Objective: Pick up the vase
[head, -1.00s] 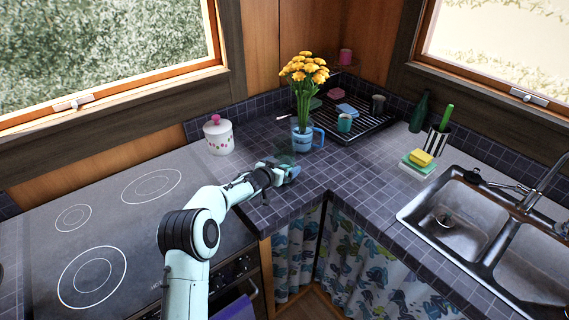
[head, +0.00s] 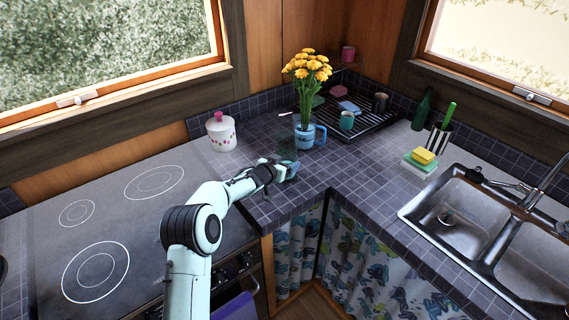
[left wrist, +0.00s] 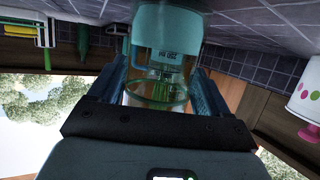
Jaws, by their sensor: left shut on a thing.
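A clear, greenish glass vase (head: 287,157) stands on the tiled counter near the corner, faint against the dark tiles. My left gripper (head: 286,171) reaches it from the left front, low over the counter. In the left wrist view the glass vase (left wrist: 157,95) sits between the two fingers, and the left gripper (left wrist: 160,88) is shut on it. A blue mug (head: 304,138) with yellow flowers (head: 307,68) stands just behind the vase. My right gripper is not in view.
A white lidded jar (head: 221,132) with a pink knob stands to the left. A dish rack (head: 365,122) with cups is behind to the right. The stove (head: 110,225) lies left and the sink (head: 455,225) right. The counter right of the gripper is clear.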

